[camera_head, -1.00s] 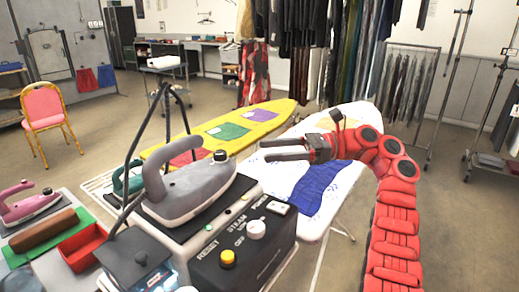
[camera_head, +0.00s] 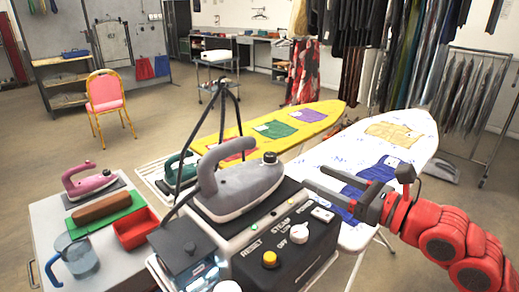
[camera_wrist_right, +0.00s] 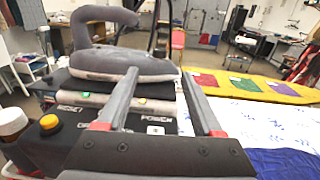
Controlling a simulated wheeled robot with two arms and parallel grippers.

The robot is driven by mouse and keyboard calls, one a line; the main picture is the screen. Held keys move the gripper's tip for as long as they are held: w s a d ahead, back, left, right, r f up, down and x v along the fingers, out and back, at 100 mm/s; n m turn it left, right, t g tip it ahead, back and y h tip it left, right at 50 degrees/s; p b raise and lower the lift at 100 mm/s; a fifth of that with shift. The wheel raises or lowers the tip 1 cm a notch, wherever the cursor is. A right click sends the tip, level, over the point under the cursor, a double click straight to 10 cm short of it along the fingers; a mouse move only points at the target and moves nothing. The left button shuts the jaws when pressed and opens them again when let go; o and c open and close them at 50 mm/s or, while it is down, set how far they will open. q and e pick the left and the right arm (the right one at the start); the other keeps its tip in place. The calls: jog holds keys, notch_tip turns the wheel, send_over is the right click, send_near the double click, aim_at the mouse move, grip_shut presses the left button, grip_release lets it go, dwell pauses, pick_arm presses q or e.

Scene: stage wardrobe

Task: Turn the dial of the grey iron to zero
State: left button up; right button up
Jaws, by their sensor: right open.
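The grey iron (camera_head: 240,190) rests on a steam station with a black front panel (camera_head: 285,255). A white dial (camera_head: 299,233) sits on that panel beside STEAM, LOW and OFF labels; its exact setting is too small to read. A black knob (camera_head: 270,158) is at the iron's nose end. My right gripper (camera_head: 314,176) is open and empty, right of the iron, above the white ironing board. In the right wrist view its open fingers (camera_wrist_right: 160,74) point toward the iron (camera_wrist_right: 120,62), and they partly hide the panel and the dial. My left gripper is not in view.
A yellow button (camera_head: 269,259) is left of the dial. A hose rises beside the iron. A pink iron (camera_head: 90,182), red tray (camera_head: 136,228) and jug (camera_head: 78,255) are at left. Ironing boards, one yellow (camera_head: 240,150), one white (camera_head: 415,130), stretch behind.

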aim_at(265, 153)
jog(key=p+x, duration=0.1)
jog(key=x, duration=1.6)
jog(key=shift+w+a, duration=0.1)
jog(key=shift+a, duration=0.05)
grip_shut()
